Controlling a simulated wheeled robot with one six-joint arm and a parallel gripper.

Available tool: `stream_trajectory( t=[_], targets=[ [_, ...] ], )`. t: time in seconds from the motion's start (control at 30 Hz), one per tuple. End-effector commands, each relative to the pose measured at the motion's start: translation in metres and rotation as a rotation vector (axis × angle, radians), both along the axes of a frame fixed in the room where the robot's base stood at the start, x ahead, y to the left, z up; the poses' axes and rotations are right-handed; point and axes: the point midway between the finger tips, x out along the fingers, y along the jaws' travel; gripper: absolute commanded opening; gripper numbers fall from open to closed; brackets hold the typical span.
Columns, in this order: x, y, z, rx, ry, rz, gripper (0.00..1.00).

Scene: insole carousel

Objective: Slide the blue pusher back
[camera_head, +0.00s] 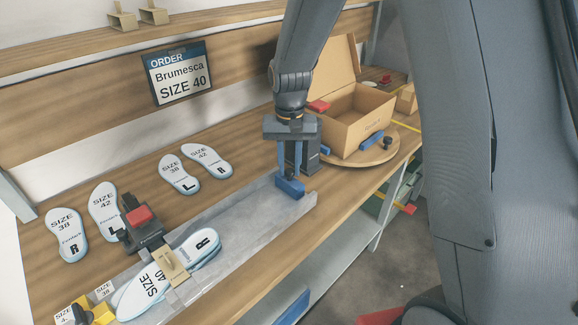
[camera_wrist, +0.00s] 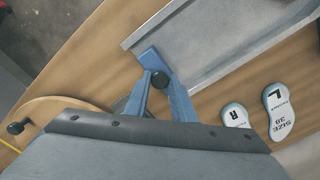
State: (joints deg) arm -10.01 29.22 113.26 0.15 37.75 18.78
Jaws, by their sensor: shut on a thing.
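The blue pusher (camera_head: 291,188) sits at the right end of a grey metal channel (camera_head: 245,215) on the wooden bench. In the wrist view, the pusher (camera_wrist: 150,59) shows as a blue block with a dark round knob (camera_wrist: 160,79). My gripper (camera_head: 289,176) points down over the pusher, its two blue-grey fingers reaching it. In the wrist view, my gripper (camera_wrist: 161,82) is shut with the knob between its fingertips. A pair of size 40 insoles (camera_head: 205,246) with a tan band lies at the channel's left part, well apart from the pusher.
Loose insoles (camera_head: 178,174) lie on the bench behind the channel. A dark device with a red top (camera_head: 140,215) stands beside the banded pair. An open cardboard box (camera_head: 350,118) sits on a round wooden turntable (camera_head: 350,158) at right. The channel between pusher and insoles is clear.

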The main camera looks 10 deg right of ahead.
Motion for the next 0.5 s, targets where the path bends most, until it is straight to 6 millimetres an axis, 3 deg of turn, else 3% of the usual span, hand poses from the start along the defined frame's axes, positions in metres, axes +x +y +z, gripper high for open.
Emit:
stream_trajectory(
  t=[0.07,0.1,0.17,0.5],
  targets=[
    [0.0039,-0.0034,0.0015,-0.002,-0.009,-0.002,0.0],
    [0.004,-0.0036,0.0015,-0.003,-0.01,-0.002,0.29],
    [0.0037,-0.0032,0.0013,-0.002,-0.009,-0.002,0.4],
    [0.002,0.0001,0.0023,-0.001,-0.006,0.002,0.42]
  ],
)
